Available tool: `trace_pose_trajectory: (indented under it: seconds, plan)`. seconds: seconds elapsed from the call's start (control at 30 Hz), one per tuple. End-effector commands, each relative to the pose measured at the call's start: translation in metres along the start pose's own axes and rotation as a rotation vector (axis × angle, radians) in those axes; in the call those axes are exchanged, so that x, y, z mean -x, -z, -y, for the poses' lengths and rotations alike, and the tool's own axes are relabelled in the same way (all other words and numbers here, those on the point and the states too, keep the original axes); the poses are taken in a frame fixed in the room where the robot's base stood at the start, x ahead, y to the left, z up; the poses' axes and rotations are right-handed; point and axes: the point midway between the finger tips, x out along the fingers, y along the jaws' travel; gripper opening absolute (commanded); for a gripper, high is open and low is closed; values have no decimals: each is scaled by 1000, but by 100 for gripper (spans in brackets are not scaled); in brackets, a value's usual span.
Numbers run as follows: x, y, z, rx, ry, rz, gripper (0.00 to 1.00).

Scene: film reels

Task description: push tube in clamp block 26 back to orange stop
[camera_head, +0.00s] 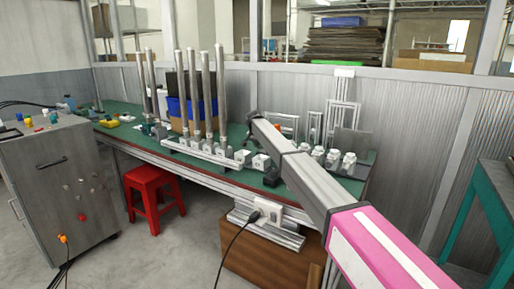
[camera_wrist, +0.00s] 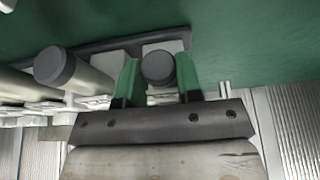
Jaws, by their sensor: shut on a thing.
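In the wrist view the green fingers of my gripper (camera_wrist: 158,82) stand on either side of a dark round tube end (camera_wrist: 158,67) and are closed on it. A pale clamp block (camera_wrist: 165,46) shows just behind this tube end. A second dark-capped tube (camera_wrist: 55,66) lies apart to the left. In the head view a row of white clamp blocks (camera_head: 333,158) runs along the bench, partly behind my arm. My fingers and the held tube cannot be made out there. I cannot read a number 26 or make out the orange stop.
Several tall metal tubes (camera_head: 206,90) stand upright on a rail (camera_head: 200,153) to the left of my arm. The green bench top (camera_head: 120,128) also holds a blue bin (camera_head: 178,108). A red stool (camera_head: 152,188) and grey cabinet (camera_head: 55,190) stand in front.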

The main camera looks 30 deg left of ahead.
Motion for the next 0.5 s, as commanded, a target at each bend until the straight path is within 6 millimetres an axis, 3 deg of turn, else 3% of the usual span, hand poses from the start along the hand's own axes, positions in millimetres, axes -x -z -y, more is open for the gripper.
trace_pose_trajectory:
  seconds: [0.17, 0.2, 0.27, 0.5]
  plan:
    - [0, 1, 1, 0, 3, -4, 0]
    - [0, 1, 1, 0, 2, -4, 42]
    - [0, 1, 1, 0, 2, -4, 58]
    - [0, 0, 1, 0, 2, -3, 58]
